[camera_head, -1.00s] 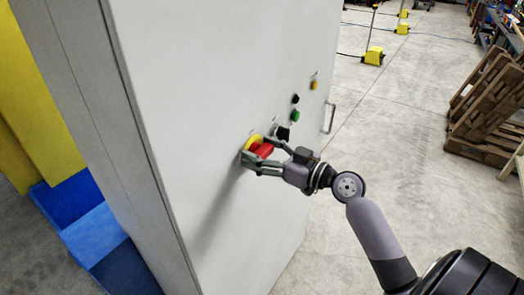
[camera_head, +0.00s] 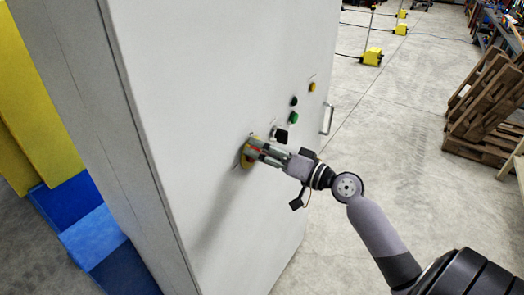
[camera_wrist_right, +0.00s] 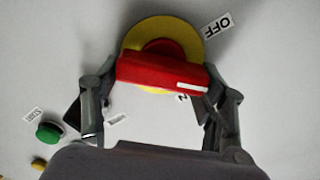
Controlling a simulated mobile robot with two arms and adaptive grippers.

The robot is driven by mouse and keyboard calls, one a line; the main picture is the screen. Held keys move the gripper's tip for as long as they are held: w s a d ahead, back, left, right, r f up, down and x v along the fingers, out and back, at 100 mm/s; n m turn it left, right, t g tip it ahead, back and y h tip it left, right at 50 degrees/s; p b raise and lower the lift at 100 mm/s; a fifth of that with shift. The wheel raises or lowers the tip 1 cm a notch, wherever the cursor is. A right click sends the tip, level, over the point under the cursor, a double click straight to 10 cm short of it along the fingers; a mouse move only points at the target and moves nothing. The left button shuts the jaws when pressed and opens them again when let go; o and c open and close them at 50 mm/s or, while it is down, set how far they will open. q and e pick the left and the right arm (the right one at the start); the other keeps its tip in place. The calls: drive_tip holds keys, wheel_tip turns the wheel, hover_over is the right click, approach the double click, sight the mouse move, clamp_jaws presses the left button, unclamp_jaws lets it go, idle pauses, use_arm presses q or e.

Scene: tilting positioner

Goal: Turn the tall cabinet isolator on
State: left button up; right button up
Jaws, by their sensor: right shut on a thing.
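The tall cabinet (camera_head: 190,130) is light grey, and its isolator has a yellow disc (camera_head: 247,160) with a red handle (camera_wrist_right: 160,73). My right gripper (camera_head: 257,150) is at the isolator, shut on the red handle, with one finger at each end of it in the right wrist view. The white mark at the handle's right end lies close to a partly hidden label ending in N (camera_wrist_right: 182,97). The OFF label (camera_wrist_right: 218,26) is above and to the right of it. In the head view the gripper mostly covers the handle. My left gripper is out of view.
A green button (camera_head: 293,118), a black button (camera_head: 294,101) and a yellow one (camera_head: 312,87) are on the same door, near its handle (camera_head: 327,119). Wooden pallets (camera_head: 480,105) stand at the right. The floor between is clear.

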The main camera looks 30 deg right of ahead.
drive_tip(key=m+p, duration=0.1)
drive_tip(key=m, duration=0.3)
drive_tip(key=shift+d+f+m, duration=0.1)
drive_tip(key=shift+m, duration=0.2)
drive_tip(key=shift+f+m+p, duration=0.15)
drive_tip(key=shift+m+p, duration=0.35)
drive_tip(key=shift+m, duration=0.5)
drive_tip(key=shift+f+m+p, duration=0.1)
drive_tip(key=shift+m+p, duration=0.35)
drive_tip(key=shift+m, duration=0.55)
drive_tip(key=o, duration=1.2)
drive_tip(key=shift+c, duration=0.2)
drive_tip(key=shift+d, duration=0.1)
drive_tip(key=v, duration=1.2)
drive_tip(key=shift+f, duration=0.1)
